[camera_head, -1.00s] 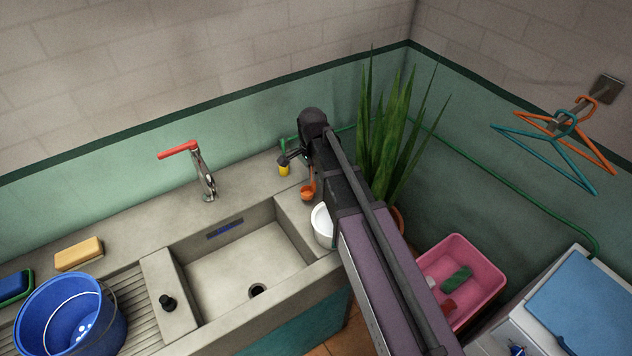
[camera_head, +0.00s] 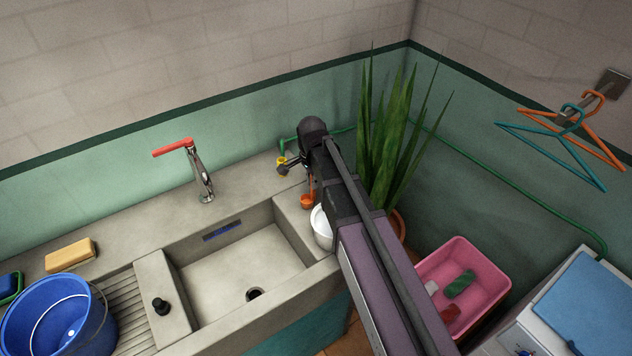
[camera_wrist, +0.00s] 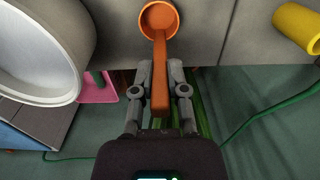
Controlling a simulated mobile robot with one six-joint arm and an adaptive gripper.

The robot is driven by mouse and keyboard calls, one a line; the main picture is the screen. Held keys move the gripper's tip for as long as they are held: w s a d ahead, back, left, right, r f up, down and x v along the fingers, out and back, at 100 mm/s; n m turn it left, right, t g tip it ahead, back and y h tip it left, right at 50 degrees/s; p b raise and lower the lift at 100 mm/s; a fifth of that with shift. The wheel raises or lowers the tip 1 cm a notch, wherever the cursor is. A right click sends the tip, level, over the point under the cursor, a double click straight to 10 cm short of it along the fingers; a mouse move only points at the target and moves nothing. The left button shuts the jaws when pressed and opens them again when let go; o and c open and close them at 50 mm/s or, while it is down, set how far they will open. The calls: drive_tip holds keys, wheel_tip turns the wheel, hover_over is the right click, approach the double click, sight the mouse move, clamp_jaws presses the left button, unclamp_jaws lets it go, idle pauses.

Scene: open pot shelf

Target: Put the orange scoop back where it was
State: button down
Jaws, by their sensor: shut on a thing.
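The orange scoop (camera_wrist: 160,70) is in my gripper (camera_wrist: 160,88), which is shut on its handle, one finger on each side. Its round bowl (camera_wrist: 159,19) points away from my gripper in the wrist view. In the head view the scoop (camera_head: 307,202) hangs beside the white tub (camera_head: 322,230), near the right end of the sink counter. My arm hides most of my gripper there. The white tub also shows large at the left of the wrist view (camera_wrist: 82,50). I cannot tell whether the scoop touches the counter.
A yellow cylinder (camera_head: 282,161) is near the wall; it also shows in the wrist view (camera_wrist: 298,27). The sink basin (camera_head: 245,265) is left of the tub. A potted plant (camera_head: 385,150) stands close to my arm. A pink bin (camera_head: 494,268) is lower right.

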drive_tip(key=shift+f, duration=0.2)
drive_tip(key=c, duration=0.7)
unclamp_jaws()
drive_tip(key=shift+o, duration=0.2)
drive_tip(key=shift+r, duration=0.25)
wheel_tip(320, 180, up, 12)
drive_tip(key=p, duration=1.2)
drive_tip(key=shift+s, duration=0.1)
